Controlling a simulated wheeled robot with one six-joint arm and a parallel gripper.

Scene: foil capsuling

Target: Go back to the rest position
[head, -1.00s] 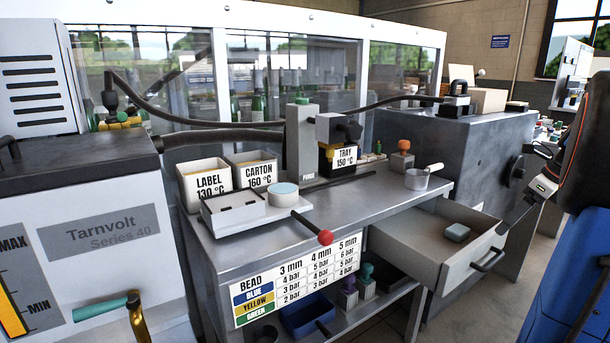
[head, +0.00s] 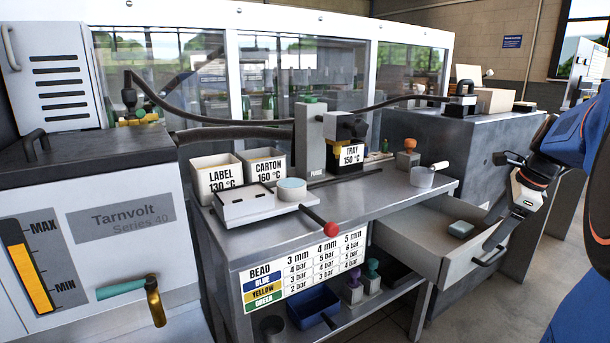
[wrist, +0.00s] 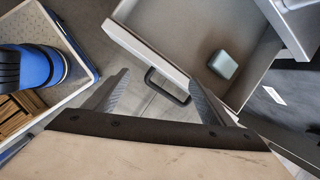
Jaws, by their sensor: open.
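My gripper (wrist: 158,88) is open and empty in the wrist view, one finger on each side of the picture. The drawer handle (wrist: 167,86) shows between the fingers, and I cannot tell how far beyond them it lies. In the head view, my arm comes in from the right edge. My gripper (head: 497,232) points down by the front of the open drawer (head: 468,268), close to its handle (head: 490,257). A small grey-green block (head: 461,229) lies in the drawer, and it also shows in the wrist view (wrist: 223,65).
The drawer juts out from the metal bench (head: 262,237). A red-knobbed lever (head: 331,229) sticks out over the bench's front edge. A grey pot (head: 420,178) stands above the drawer. A blue bin (head: 313,306) sits on the lower shelf. Floor is clear right of the drawer.

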